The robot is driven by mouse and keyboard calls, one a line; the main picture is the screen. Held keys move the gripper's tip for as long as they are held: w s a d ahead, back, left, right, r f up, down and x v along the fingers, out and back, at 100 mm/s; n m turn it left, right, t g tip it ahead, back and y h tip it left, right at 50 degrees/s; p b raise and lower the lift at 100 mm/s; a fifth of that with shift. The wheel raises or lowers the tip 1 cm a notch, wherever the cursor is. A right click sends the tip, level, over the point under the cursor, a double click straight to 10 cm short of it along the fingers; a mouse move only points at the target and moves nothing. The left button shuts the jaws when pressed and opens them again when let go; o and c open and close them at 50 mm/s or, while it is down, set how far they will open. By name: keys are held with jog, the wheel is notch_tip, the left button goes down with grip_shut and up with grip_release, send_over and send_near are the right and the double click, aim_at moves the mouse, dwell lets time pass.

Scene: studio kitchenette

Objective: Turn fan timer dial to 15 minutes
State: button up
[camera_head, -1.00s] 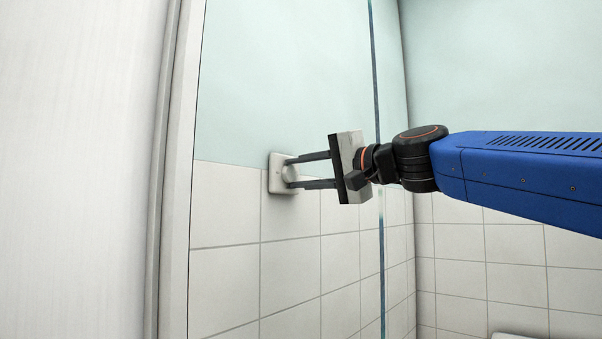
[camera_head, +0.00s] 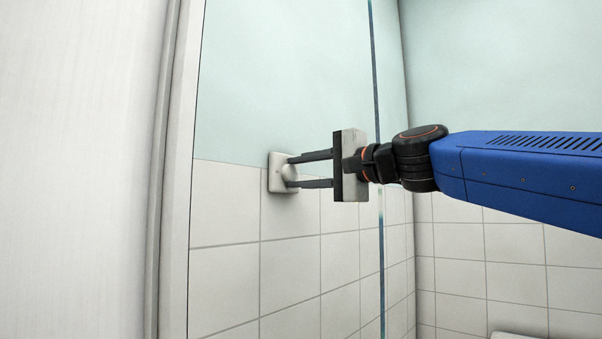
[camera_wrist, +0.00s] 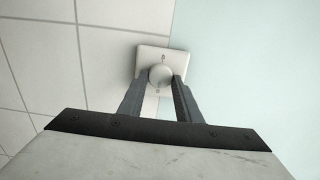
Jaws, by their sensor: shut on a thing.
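The fan timer dial is a round pale knob (camera_wrist: 160,76) on a square white wall plate (camera_wrist: 151,56). In the head view the plate (camera_head: 275,180) sits on the wall where the tiles meet the pale green paint, and the knob (camera_head: 289,172) shows between my fingertips. My gripper (camera_head: 289,172) reaches in from the right, its two dark fingers on either side of the knob. In the wrist view my gripper (camera_wrist: 163,80) is shut on the knob. A small dark mark shows on the plate above the knob; the minute markings are too small to read.
A white door or frame (camera_head: 175,170) fills the left side. White tiles (camera_head: 290,280) cover the lower wall, which is clear below the plate.

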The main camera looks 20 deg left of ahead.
jog(key=o, duration=1)
jog(key=shift+f, duration=0.1)
jog(key=shift+s+d, duration=0.15)
jog(key=shift+d, duration=0.35)
jog(key=v, duration=1.6)
jog(key=shift+s+d, duration=0.1)
jog(key=shift+d, duration=0.05)
jog(key=s+d+f+n+h, duration=0.1)
jog(key=d+f+h, duration=0.3)
jog(key=f, duration=0.7)
jog(key=s+d+f+h, duration=0.1)
jog(key=d+f+h, duration=0.1)
jog(key=d+f, duration=0.7)
jog(key=s+d+f+n+h, duration=0.1)
jog(key=d+f+h, duration=0.2)
jog(key=f, duration=1)
jog(key=s+d+f+h, duration=0.2)
jog(key=s+d+f, duration=0.2)
jog(key=d+f, duration=0.2)
jog(key=s+d+f+n+g+h, duration=0.1)
jog(key=s+d+f+h, duration=0.2)
jog(key=d+f, duration=0.3)
jog(key=s+d+f+n+g+h, duration=0.1)
jog(key=s+d+f, duration=0.4)
jog(key=f, duration=0.8)
jog(key=shift+d+h, duration=0.4)
jog(key=shift+h, duration=0.4)
